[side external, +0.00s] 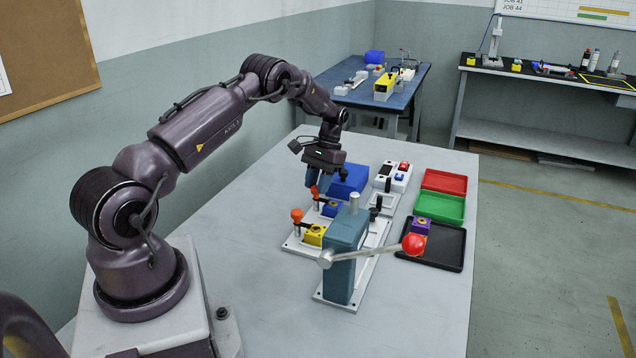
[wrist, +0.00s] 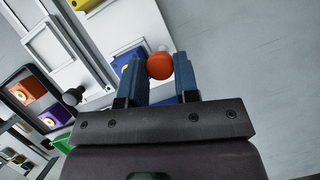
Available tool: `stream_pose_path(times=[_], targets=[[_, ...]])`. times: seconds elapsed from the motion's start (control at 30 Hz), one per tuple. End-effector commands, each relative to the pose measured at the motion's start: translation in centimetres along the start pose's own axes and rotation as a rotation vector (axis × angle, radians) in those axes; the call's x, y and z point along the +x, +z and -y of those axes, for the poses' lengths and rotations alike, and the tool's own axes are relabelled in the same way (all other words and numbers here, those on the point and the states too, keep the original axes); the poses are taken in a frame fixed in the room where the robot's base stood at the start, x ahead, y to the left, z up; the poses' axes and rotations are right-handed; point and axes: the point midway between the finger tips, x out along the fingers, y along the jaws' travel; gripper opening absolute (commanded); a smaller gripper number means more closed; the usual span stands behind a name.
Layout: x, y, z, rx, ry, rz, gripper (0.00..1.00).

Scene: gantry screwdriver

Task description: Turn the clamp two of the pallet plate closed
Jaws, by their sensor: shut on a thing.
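The white pallet plate (side external: 290,246) lies on the table and carries a yellow block (side external: 314,235) and a blue block (side external: 332,209). Each block has a clamp with an orange knob beside it. The near clamp's knob (side external: 297,215) stands free by the yellow block. My gripper (side external: 314,187) points down over the far clamp by the blue block. In the wrist view its fingers (wrist: 161,78) are closed around the far clamp's orange knob (wrist: 160,66); the blue block (wrist: 127,54) shows just left of it. The far clamp's arm is mostly hidden.
A teal screwdriver column (side external: 344,262) stands at the plate's front right, with a red-ball lever (side external: 413,243) reaching right. Red (side external: 444,181), green (side external: 440,207) and black (side external: 447,250) trays are at the right. A blue box (side external: 350,179) stands behind my gripper. The table's left side is clear.

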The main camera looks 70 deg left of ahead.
Motion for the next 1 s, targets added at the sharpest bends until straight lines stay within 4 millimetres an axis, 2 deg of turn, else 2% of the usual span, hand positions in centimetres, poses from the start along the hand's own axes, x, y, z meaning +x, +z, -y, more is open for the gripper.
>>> stream_pose_path(times=[0.67, 0.7, 0.8, 1.0], targets=[[-0.07, -0.15, -0.06, -0.061, 0.027, -0.008, 0.05], [-0.07, -0.15, -0.06, -0.061, 0.027, -0.008, 0.31], [-0.07, -0.13, -0.04, -0.061, 0.027, -0.007, 0.54], [-0.03, -0.07, 0.01, -0.061, 0.026, -0.004, 0.54]])
